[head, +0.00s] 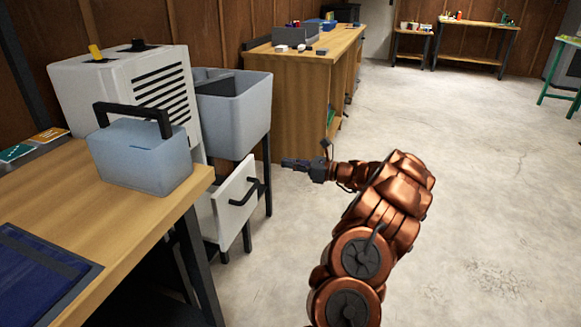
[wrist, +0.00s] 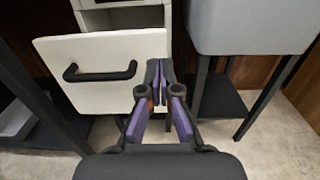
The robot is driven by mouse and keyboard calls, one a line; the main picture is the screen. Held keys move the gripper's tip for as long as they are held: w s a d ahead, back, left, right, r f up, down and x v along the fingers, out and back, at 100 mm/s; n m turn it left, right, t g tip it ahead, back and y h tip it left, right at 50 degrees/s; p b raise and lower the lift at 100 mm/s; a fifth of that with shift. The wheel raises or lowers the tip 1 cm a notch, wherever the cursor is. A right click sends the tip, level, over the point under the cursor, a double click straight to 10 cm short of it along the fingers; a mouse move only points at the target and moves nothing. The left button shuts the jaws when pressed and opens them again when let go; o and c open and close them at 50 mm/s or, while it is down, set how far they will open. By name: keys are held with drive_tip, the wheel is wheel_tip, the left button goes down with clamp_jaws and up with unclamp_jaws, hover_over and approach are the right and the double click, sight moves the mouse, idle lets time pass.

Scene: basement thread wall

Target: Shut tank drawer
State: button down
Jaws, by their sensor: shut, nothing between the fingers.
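The tank drawer (head: 227,214) is a white front panel with a black bar handle, low beneath the pale vented machine (head: 78,85). It stands pulled out from the body. In the wrist view the drawer front (wrist: 112,47) fills the upper left, with its handle (wrist: 100,73) left of the fingers. My gripper (head: 287,163) is shut and empty, in front of and to the right of the drawer in the head view. In the wrist view my fingertips (wrist: 159,72) overlap the right edge of the front; I cannot tell whether they touch it.
A grey tub (head: 232,118) on a black stand is right of the machine. A wooden workbench (head: 125,212) at left carries a blue-grey box (head: 143,157) with a black handle. Another wooden bench (head: 300,75) stands behind. The concrete floor to the right is clear.

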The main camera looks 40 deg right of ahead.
sight(253, 156)
drive_tip(key=b+x, duration=0.2)
drive_tip(key=x, duration=0.6)
drive_tip(key=shift+w+a+f+b, duration=0.1)
drive_tip(key=shift+a+f+b, duration=0.05)
drive_tip(key=shift+b, duration=0.25)
drive_tip(key=shift+x, duration=0.75)
